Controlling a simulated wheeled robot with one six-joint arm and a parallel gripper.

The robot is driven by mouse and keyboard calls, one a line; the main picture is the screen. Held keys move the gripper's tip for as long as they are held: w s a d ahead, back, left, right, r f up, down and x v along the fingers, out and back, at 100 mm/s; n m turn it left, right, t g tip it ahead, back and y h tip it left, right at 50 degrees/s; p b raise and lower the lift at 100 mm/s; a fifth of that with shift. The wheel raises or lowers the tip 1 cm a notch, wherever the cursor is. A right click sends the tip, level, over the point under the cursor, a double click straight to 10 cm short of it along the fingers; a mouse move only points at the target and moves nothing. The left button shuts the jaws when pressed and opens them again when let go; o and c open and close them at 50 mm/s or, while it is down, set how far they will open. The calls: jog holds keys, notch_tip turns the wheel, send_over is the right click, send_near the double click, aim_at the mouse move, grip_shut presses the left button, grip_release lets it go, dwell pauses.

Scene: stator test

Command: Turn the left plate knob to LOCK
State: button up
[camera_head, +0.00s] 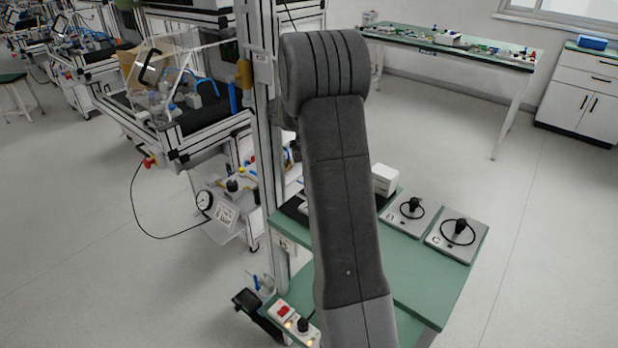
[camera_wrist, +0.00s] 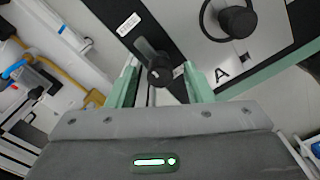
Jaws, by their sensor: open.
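In the wrist view a small black knob (camera_wrist: 160,70) with a grey lever-like piece beside it sits at a dark plate (camera_wrist: 175,28) with a white label. The label's text is too small to read, so the knob's setting cannot be told. My gripper (camera_wrist: 161,80) is open, with one pale green finger on each side of this knob. Contact with the knob cannot be made out. In the head view my arm hides the gripper and most of the dark plate (camera_head: 294,209).
A grey plate marked A with a larger black knob (camera_wrist: 238,21) lies to the right. In the head view two grey plates (camera_head: 393,219) (camera_head: 476,245) with knobs lie on the green table (camera_head: 425,290). A white box (camera_head: 385,178) stands behind; a red-switch panel (camera_head: 290,320) is in front.

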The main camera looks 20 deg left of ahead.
jog(key=shift+f, duration=0.35)
jog(key=c, duration=1)
